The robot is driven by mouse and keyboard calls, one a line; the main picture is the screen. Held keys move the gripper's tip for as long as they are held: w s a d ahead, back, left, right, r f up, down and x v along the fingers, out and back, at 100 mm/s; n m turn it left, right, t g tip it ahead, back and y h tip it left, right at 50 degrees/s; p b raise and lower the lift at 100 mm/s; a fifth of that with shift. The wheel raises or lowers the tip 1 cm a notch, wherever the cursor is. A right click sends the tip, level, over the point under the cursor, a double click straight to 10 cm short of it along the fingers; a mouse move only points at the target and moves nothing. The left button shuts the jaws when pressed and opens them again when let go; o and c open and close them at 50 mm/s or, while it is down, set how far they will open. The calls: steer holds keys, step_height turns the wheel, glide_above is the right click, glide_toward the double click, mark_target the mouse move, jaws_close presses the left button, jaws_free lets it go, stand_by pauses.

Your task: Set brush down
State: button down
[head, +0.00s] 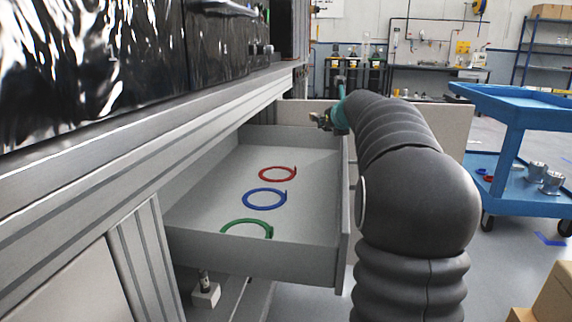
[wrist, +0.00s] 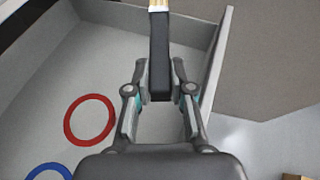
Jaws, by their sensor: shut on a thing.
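My gripper (wrist: 160,88) is shut on the brush (wrist: 159,50) in the wrist view. The brush has a black handle between the fingers and a pale tan part at the top edge of the picture. The rest of it is cut off there. In the head view my gripper (head: 325,119) is at the far end of the open drawer (head: 192,215), near its right wall. I cannot make out the brush clearly in that view. In the wrist view the brush is over the drawer, apart from the rings.
A red ring (head: 278,174), a blue ring (head: 264,199) and a green ring (head: 247,229) lie on the drawer floor. They leave bare floor around them. A blue cart (head: 515,105) with metal parts stands at the right. The workbench edge (head: 150,135) overhangs the drawer's left side.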

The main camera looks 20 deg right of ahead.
steer(key=w+a+f, duration=0.1)
steer(key=w+a, duration=0.1)
steer(key=w+a+f, duration=0.4)
steer(key=shift+w+f, duration=0.25)
steer(key=shift+w, duration=0.15)
steer(key=shift+f+b, duration=1.45)
steer(key=shift+f, duration=0.5)
steer(key=shift+f, duration=0.45)
steer(key=shift+f+b, duration=0.2)
steer(key=shift+b, duration=0.2)
steer(key=c, duration=1)
jaws_free()
